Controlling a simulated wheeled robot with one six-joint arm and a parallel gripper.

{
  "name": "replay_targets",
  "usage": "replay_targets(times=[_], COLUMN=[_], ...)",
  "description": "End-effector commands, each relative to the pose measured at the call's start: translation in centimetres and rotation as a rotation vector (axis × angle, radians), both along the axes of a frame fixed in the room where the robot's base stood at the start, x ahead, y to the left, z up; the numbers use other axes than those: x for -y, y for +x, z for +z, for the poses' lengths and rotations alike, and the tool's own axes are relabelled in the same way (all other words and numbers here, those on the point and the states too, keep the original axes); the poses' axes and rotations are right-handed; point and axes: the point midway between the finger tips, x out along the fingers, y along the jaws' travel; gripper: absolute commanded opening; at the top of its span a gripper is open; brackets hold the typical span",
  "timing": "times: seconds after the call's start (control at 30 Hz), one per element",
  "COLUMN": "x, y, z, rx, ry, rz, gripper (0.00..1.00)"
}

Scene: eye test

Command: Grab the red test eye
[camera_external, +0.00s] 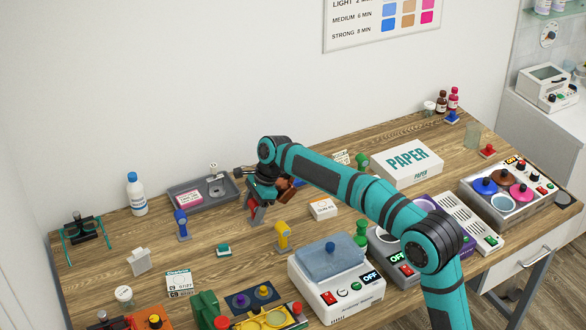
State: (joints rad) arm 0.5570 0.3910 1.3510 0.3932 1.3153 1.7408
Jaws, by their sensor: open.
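My gripper (256,213) hangs low over the left middle of the table, fingers pointing down, jaws open. A small red patch shows at its fingers; I cannot tell whether it is the red test eye or part of the gripper. No red test eye shows clearly elsewhere. Similar small upright pieces stand nearby: a blue one (181,223) to the left of my gripper, a yellow one (283,236) in front to the right, and a green one (361,233) further right. A small red piece (487,151) at the far right looks more like a stamp.
A grey tray (231,201) lies just behind my gripper. A white device with a blue lid (336,290) stands in front to the right. A white PAPER box (407,165) is at the back. A white bottle (136,194) stands at the left. Some bare wood shows left of the yellow piece.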

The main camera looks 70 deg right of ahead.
Motion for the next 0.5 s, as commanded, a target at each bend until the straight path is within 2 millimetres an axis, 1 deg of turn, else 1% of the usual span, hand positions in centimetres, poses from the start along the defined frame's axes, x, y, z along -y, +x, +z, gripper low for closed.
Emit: replay_targets(times=[0.1, 0.27, 0.37, 0.5], x=[-0.17, -0.15, -0.14, -0.13], y=[0.17, 0.16, 0.16, 0.15], z=[-0.55, -0.55, -0.54, -0.54], rx=[0.000, 0.000, 0.000, 0.000], ry=[0.000, 0.000, 0.000, 0.000], rz=[0.000, 0.000, 0.000, 0.000], gripper=[0.62, 0.62, 0.44, 0.17])
